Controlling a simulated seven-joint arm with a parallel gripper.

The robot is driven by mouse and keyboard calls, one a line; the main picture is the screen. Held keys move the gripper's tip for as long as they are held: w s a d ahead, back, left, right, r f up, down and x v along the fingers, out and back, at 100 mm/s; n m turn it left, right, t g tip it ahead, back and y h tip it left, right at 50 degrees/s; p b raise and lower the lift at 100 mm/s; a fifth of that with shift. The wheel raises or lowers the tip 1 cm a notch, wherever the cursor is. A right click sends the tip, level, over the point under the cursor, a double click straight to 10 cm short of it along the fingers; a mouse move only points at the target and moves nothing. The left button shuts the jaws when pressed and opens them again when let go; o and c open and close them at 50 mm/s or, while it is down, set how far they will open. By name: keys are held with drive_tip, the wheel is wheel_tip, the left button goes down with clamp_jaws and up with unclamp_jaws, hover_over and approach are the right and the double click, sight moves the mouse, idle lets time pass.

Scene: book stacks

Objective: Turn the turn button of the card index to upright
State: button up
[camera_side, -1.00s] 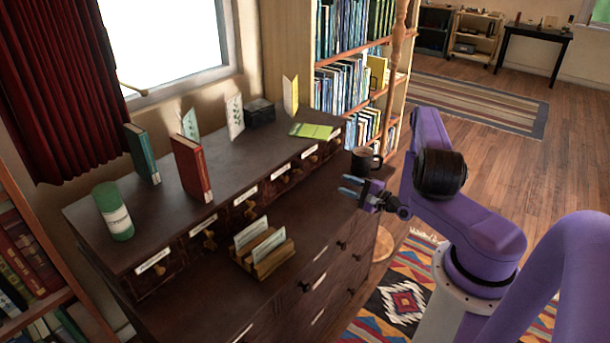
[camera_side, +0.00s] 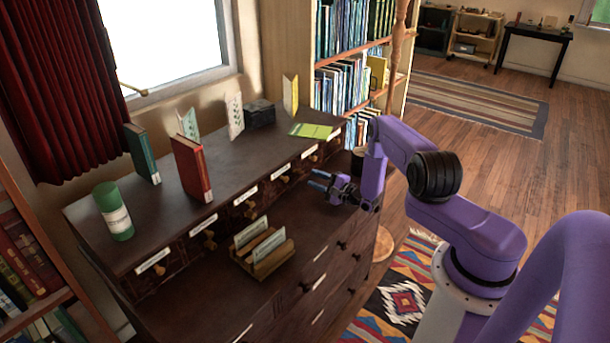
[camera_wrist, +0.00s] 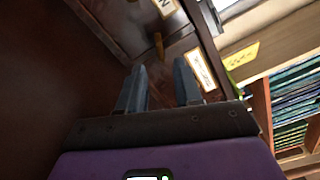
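The card index (camera_side: 250,150) is a long dark wooden cabinet with a row of small labelled drawer fronts. Brass-coloured turn buttons sit below the labels, one of them (camera_side: 210,241) near the left end. In the wrist view a brass turn button (camera_wrist: 158,45) shows just beyond my fingertips, between two pale labels. It looks long and thin, but I cannot tell its exact angle on the front. My gripper (camera_side: 318,180) is in front of the right part of the row. Its two blue-grey fingers are apart and empty, also in the wrist view (camera_wrist: 159,68), with no clear contact.
A wooden card holder (camera_side: 262,254) stands on the lower ledge, left of my gripper. A dark mug (camera_side: 358,156) is partly hidden behind my arm. Books, cards and a green cylinder (camera_side: 113,212) stand on top. The ledge between holder and gripper is clear.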

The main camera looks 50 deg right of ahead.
sight(301, 172)
drive_tip(key=shift+w, duration=2.75)
clamp_jaws()
